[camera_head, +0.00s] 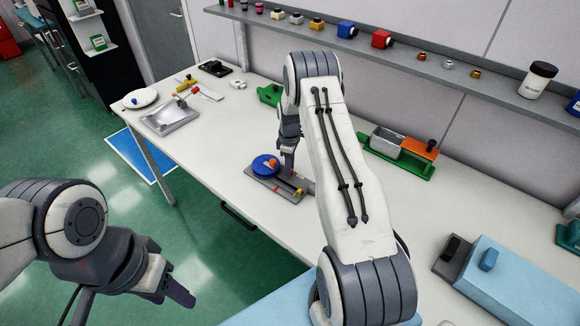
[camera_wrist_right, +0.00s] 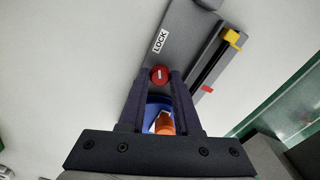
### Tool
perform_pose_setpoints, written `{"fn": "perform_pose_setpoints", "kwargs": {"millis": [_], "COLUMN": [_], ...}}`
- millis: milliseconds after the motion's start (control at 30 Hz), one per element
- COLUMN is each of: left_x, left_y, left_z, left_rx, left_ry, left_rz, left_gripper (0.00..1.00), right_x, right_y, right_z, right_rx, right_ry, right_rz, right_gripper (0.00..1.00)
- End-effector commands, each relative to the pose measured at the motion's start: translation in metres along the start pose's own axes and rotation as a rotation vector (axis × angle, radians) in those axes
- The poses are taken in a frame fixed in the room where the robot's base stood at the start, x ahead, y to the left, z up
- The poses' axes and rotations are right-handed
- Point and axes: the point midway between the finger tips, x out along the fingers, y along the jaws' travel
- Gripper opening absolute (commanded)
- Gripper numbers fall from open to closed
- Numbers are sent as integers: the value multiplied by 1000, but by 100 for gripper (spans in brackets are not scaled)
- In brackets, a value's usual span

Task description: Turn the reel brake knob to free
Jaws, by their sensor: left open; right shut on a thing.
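The red round brake knob (camera_wrist_right: 159,75) sits on the grey reel base plate (camera_wrist_right: 178,30), just below a white "LOCK" label (camera_wrist_right: 160,42). A small pale mark shows on the knob. My right gripper (camera_wrist_right: 160,73) is shut on the knob, one dark finger on each side. The blue reel (camera_head: 265,165) with its orange handle (camera_head: 273,162) stands on the same plate; in the wrist view it shows between the fingers. In the head view my right gripper (camera_head: 289,165) hides the knob. My left gripper (camera_head: 178,292) is open and empty, off the table's front edge.
A yellow piece (camera_wrist_right: 231,37) and a red mark (camera_wrist_right: 206,88) lie along a dark rail beside the knob. A grey tray (camera_head: 170,117) is at the far left, a green stand (camera_head: 400,165) with a grey bin to the right. The white table between is clear.

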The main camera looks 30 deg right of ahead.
Motion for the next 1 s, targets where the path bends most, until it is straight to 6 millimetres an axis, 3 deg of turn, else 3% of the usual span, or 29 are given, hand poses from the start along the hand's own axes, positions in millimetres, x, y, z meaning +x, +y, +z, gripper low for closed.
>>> {"fn": "perform_pose_setpoints", "kwargs": {"millis": [367, 1000], "left_x": [19, 54], "left_y": [-1, -4], "left_z": [1, 3], "left_rx": [-3, -1], "left_ry": [0, 0], "left_rz": [0, 0], "left_gripper": [50, 50], "right_x": [2, 1], "right_y": [0, 0], "right_z": [0, 0], "right_rx": [189, 790], "right_ry": [0, 1], "right_rz": [1, 1], "right_gripper": [0, 0]}}
